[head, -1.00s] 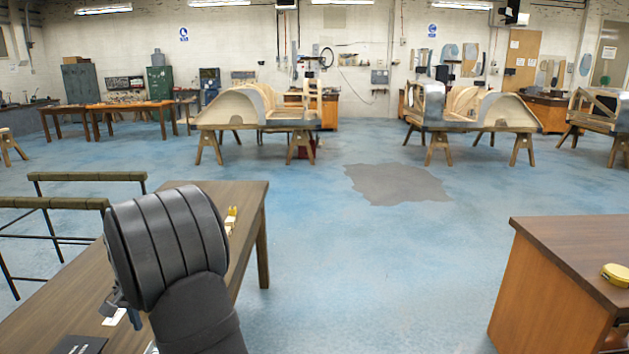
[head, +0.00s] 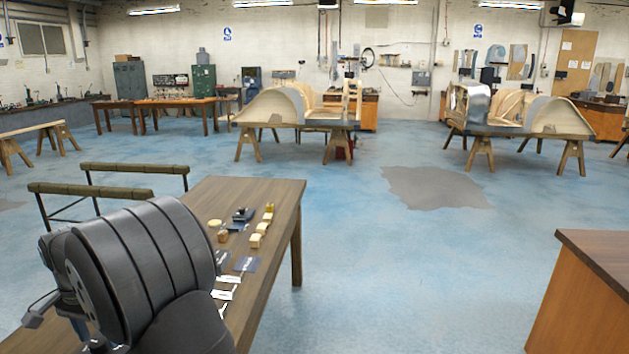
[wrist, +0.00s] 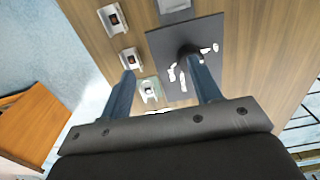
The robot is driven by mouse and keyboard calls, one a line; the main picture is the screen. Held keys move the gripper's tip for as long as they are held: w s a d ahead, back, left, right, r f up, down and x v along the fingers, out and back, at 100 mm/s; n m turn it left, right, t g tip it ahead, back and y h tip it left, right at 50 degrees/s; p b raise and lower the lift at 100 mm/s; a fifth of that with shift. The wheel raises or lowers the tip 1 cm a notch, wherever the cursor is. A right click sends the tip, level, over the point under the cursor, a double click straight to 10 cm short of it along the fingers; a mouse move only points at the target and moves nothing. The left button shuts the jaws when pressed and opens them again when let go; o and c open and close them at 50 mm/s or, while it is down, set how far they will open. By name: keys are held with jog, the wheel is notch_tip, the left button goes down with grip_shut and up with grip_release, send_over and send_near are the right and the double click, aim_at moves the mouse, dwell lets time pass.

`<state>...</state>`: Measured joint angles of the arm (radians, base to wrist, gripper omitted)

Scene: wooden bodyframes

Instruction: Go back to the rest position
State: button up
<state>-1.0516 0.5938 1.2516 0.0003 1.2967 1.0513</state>
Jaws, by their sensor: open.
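My gripper (wrist: 160,92) is open in the wrist view, with its two blue-grey fingers apart and nothing held between them. It points down over the wooden table (wrist: 240,65). Below and between the fingers are a dark square plate (wrist: 205,40) with white marks and a small pale block (wrist: 150,90). In the head view my dark arm covers the near left part of the same table (head: 262,215), and the gripper is hidden behind it.
A brown cabinet (head: 585,290) stands at the right. Padded trestles (head: 90,190) stand at the left. The blue floor between table and cabinet is clear.

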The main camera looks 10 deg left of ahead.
jog(key=s+a+r, duration=0.2)
jog(key=s+a, duration=0.2)
jog(key=s, duration=0.4)
notch_tip(320, 180, down, 7)
jog(key=shift+w+r, duration=0.15)
notch_tip(320, 180, up, 6)
jog(key=w+d+f, duration=0.2)
jog(key=w+d, duration=0.5)
jog(key=w, duration=0.5)
jog(key=shift+w+d+f, duration=0.3)
jog(key=shift+w+f, duration=0.05)
jog(key=shift+f, duration=0.05)
